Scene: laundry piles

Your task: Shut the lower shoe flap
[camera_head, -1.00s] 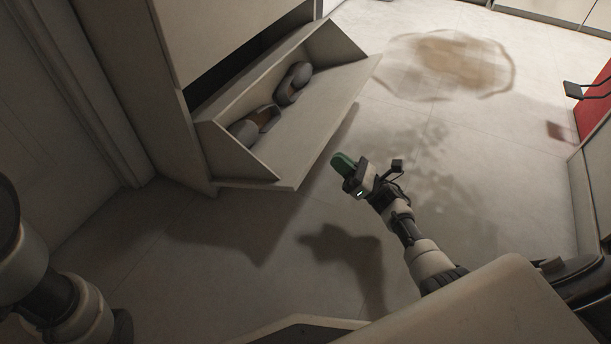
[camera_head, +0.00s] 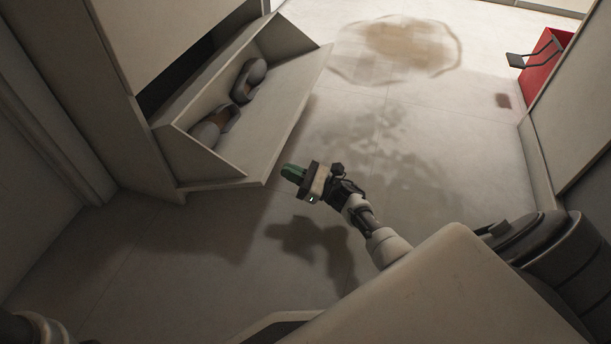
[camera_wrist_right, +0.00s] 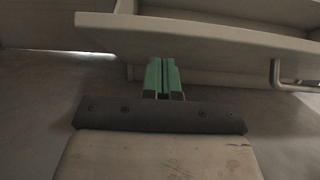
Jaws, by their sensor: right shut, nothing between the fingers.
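The lower shoe flap (camera_head: 275,112) is tilted open at the bottom of a pale cabinet (camera_head: 165,40). A pair of grey shoes lies inside it, one nearer (camera_head: 215,128) and one farther (camera_head: 249,80). My right gripper (camera_head: 290,172) has green fingertips and is shut and empty. In the head view it appears just to the right of the flap's near corner. In the right wrist view the shut green fingers (camera_wrist_right: 163,76) point toward the flap's pale panel (camera_wrist_right: 200,36), which spans the top. I cannot tell whether they touch. My left gripper is not in view.
A brownish round transparent-looking patch (camera_head: 405,45) is on the floor at the back. A red object (camera_head: 545,65) with a dark handle stands at the right by a pale cabinet (camera_head: 580,110).

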